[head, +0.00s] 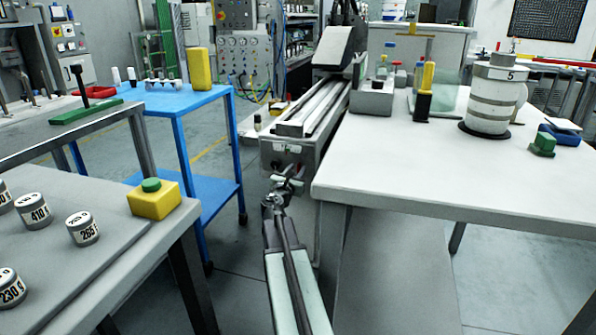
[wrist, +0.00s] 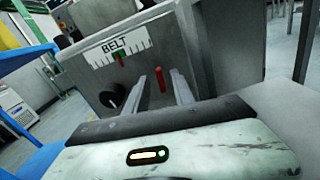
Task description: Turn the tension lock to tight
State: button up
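The grey belt machine (head: 290,150) has an end panel that faces me. In the wrist view this panel carries a white scale marked BELT (wrist: 118,47), with a small green and red mark (wrist: 120,60) at its lower edge. A dark round knob or opening (wrist: 112,95) is below the scale. A thin upright red lever (wrist: 160,79) shows between my fingers; it may be the tension lock, but no label confirms this. My gripper (head: 288,182) is open in front of the panel. The fingers stand either side of the lever in the picture; I cannot tell whether they touch it.
A white table (head: 450,175) stands close on the right, with a banded drum (head: 494,100) on it. A blue trolley (head: 185,98) is to the left. A grey bench (head: 110,270) with a green-topped yellow button box (head: 153,200) is nearer left.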

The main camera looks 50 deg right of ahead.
jog(key=shift+w+d, duration=0.15)
jog(key=shift+d, duration=0.3)
grip_shut()
jog(key=shift+m, duration=0.3)
jog(key=m, duration=0.7)
jog(key=shift+s+f, duration=0.1)
jog(key=shift+s, duration=0.1)
jog(key=m, duration=0.3)
jog(key=shift+m, duration=0.3)
jog(key=shift+f+m, duration=0.1)
jog(key=shift+m, duration=1.9)
jog(key=shift+s, duration=0.1)
